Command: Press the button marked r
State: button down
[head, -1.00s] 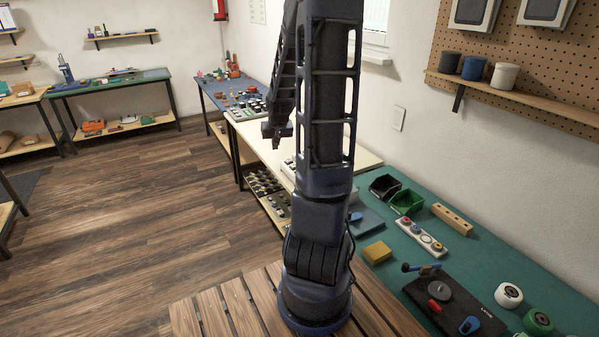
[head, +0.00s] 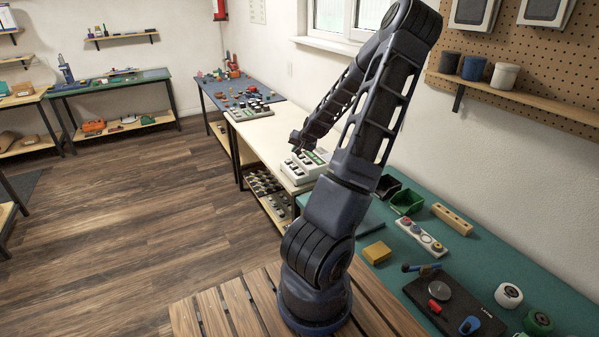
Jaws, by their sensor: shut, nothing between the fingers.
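My gripper (head: 298,148) is small and dark in the head view, at the far end of the arm. It is shut and empty. It points down beside a pale panel with several dark and light buttons (head: 307,167) on the cream table, and appears close above its back left part. Whether it touches the panel cannot be told. The button markings are too small to read, so I cannot tell which one is r. The arm hides part of the panel's right side. Another device with several dark buttons (head: 252,112) stands farther back.
On the green bench lie a white strip with round coloured buttons (head: 422,237), a green bin (head: 406,201), a yellow block (head: 377,252), a wooden block (head: 452,219) and a black mat (head: 462,309). The cream table (head: 262,128) has bare room left of the panel.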

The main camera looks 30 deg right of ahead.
aim_at(301, 171)
jog(key=shift+w+d+f+m+t, duration=0.1)
jog(key=shift+w+d+m+t, duration=0.15)
jog(key=shift+d, duration=0.55)
jog(key=shift+w+d+f+m+t, duration=0.1)
jog(key=shift+d+m+t, duration=0.15)
jog(key=shift+d, duration=0.5)
jog(key=shift+f, duration=4.4)
jog(key=shift+f, duration=0.15)
jog(key=shift+f, duration=0.25)
jog(key=shift+f, duration=0.55)
jog(key=shift+r, duration=0.95)
jog(key=shift+r, duration=0.15)
